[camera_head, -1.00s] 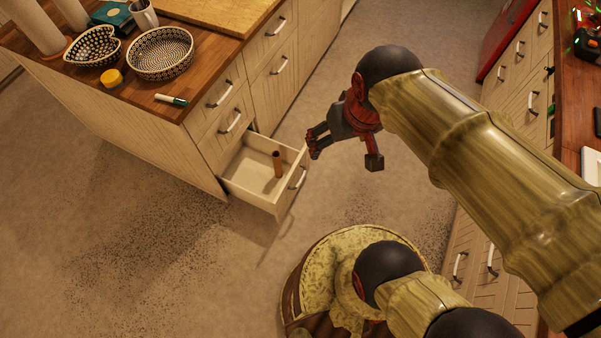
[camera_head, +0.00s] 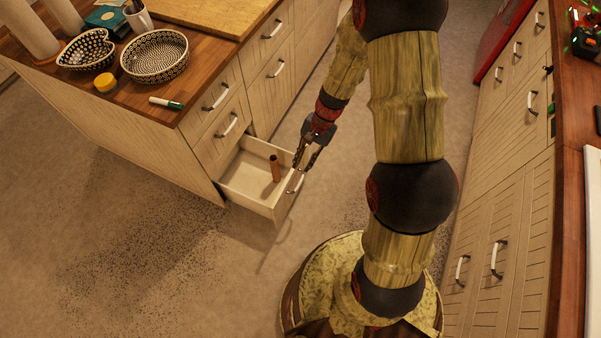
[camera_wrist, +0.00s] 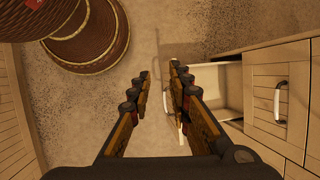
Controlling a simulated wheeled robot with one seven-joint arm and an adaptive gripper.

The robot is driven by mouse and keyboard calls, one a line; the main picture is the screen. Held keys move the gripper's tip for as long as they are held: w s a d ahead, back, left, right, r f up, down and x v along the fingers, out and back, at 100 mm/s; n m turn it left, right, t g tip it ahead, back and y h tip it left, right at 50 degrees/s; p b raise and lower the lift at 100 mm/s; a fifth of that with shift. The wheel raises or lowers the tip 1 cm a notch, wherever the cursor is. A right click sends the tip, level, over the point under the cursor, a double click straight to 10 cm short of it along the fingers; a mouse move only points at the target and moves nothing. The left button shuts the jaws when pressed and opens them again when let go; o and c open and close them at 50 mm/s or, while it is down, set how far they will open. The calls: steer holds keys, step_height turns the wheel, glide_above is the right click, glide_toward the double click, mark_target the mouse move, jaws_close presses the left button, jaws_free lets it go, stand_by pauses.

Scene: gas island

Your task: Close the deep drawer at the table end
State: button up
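The deep drawer (camera_head: 238,187) is the bottom drawer at the table end and stands pulled out. A brown cylinder (camera_head: 275,168) stands inside it. The drawer also shows in the wrist view (camera_wrist: 208,82), partly hidden by my fingers. Its handle (camera_head: 296,183) is on the front panel, close to my fingertips. My gripper (camera_head: 298,168) points down at the drawer front. In the wrist view my gripper (camera_wrist: 160,78) has its two fingers apart, with floor showing between them. The handle is beside the right finger; I cannot tell whether they touch.
The wooden table top (camera_head: 205,92) carries patterned bowls (camera_head: 155,56), a yellow lid (camera_head: 104,82), a marker (camera_head: 166,103) and a mug (camera_head: 139,20). More cabinets (camera_head: 500,235) stand on the right. The floor (camera_head: 150,240) left of my base is clear.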

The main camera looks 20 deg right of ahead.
steer(key=w+f+m, duration=0.1)
steer(key=f+m, duration=0.1)
steer(key=f, duration=0.4)
steer(key=w+f+m, duration=0.1)
steer(key=f+m, duration=0.1)
steer(key=f, duration=0.3)
steer(key=w+d+f+m, duration=0.1)
steer(key=f+m, duration=0.1)
steer(key=f, duration=0.4)
steer(key=shift+w+f+m+t+y+b, duration=0.1)
steer(key=shift+f+m+t+y+b, duration=0.2)
steer(key=shift+f+t+y, duration=0.1)
jaws_close()
steer(key=m+t+h+b, duration=0.3)
steer(key=m+b, duration=0.1)
steer(key=m, duration=0.7)
glide_above(301, 179)
steer(key=shift+w+a+f, duration=0.1)
steer(key=shift+f, duration=10.9)
